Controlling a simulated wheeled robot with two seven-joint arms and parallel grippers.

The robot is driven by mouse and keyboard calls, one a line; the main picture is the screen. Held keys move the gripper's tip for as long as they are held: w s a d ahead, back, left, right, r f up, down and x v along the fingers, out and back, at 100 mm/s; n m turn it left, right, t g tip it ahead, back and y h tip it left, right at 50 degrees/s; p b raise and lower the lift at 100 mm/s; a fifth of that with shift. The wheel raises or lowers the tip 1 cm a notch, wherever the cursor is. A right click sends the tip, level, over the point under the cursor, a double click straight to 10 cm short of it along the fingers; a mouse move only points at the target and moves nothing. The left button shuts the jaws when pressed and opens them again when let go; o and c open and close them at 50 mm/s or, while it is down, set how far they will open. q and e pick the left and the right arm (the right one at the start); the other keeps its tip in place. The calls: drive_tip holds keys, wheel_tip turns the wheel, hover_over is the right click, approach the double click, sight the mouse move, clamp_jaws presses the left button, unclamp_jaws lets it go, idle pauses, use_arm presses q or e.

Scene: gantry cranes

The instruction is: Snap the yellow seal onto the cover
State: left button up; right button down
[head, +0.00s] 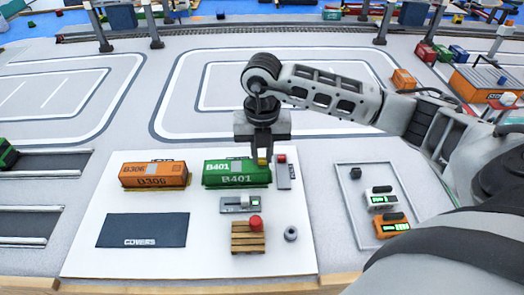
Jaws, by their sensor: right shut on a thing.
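My right gripper (262,146) points down over the right end of the green container marked B401 (228,174). It is shut on a small yellow piece, the yellow seal (262,161), which shows just below the fingertips. The seal is at the container's right end; I cannot tell whether it touches it. The container's top carries the B401 marking, but I cannot tell where a separate cover begins. An orange container marked B306 (153,175) stands to the left. My left gripper is out of view.
A dark mat marked COVERS (143,230) lies bare at the front left. A grey slider block (240,205), a wooden pallet (248,240) with a red knob, and a grey ring (291,234) are in front. A tray (345,210) with devices is at right.

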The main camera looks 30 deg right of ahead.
drive_tip(key=shift+f, duration=0.3)
idle(0.8)
drive_tip(key=c, duration=0.8)
unclamp_jaws()
drive_tip(key=shift+r, duration=0.15)
drive_tip(key=shift+r+p, duration=2.35)
drive_tip(key=shift+r, duration=1.1)
